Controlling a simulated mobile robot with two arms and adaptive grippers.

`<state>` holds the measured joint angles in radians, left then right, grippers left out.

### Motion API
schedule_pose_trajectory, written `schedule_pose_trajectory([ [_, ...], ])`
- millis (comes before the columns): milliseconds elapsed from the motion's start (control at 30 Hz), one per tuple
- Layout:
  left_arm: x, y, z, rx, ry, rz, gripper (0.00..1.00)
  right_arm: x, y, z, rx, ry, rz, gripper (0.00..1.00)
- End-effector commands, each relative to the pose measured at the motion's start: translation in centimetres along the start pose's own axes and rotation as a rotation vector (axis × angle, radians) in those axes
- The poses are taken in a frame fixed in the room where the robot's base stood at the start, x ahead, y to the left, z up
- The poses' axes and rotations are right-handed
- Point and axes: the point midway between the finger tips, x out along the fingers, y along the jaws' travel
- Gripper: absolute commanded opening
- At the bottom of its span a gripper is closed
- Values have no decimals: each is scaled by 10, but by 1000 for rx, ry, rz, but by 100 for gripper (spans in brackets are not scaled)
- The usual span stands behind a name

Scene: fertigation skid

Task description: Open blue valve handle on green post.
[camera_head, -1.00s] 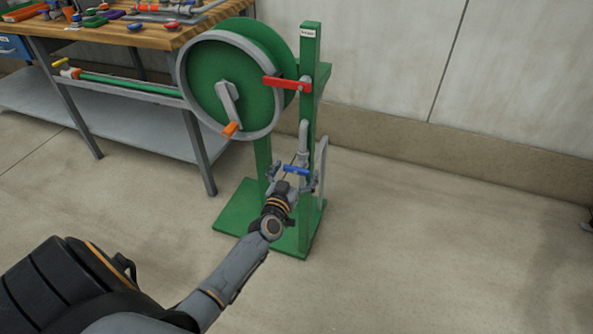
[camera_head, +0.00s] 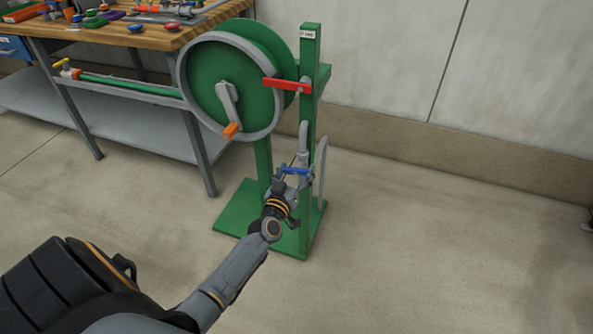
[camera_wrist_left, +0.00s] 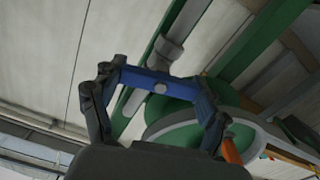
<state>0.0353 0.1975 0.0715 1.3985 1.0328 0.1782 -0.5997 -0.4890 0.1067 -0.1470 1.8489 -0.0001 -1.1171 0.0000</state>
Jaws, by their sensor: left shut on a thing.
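The blue valve handle (camera_head: 296,171) is a short bar on the grey pipe fitting low on the green post (camera_head: 309,110). It lies roughly level in the head view. My left gripper (camera_head: 289,175) is at the handle, reaching in from the lower left. In the left wrist view, the blue handle (camera_wrist_left: 155,82) spans between the two fingers of my left gripper (camera_wrist_left: 160,80), which are shut on its ends. Part of the valve body is hidden behind the gripper in the head view. My right gripper is not in view.
A red lever (camera_head: 287,85) sits higher on the post. A green hose reel (camera_head: 230,85) with an orange-knobbed crank stands beside it. The green base plate (camera_head: 235,215) is below. A wooden workbench (camera_head: 150,38) with tools is at left.

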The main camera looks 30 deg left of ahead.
Motion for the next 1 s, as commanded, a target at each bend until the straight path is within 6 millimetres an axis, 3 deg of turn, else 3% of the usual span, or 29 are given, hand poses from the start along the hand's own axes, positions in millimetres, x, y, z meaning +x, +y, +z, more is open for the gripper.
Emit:
schedule_pose_trajectory([
  [467, 0, -1, 0, -450, 0, 0, 43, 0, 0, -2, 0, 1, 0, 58],
  [1000, 0, -2, 2, -961, 0, -1, 43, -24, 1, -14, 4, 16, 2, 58],
])
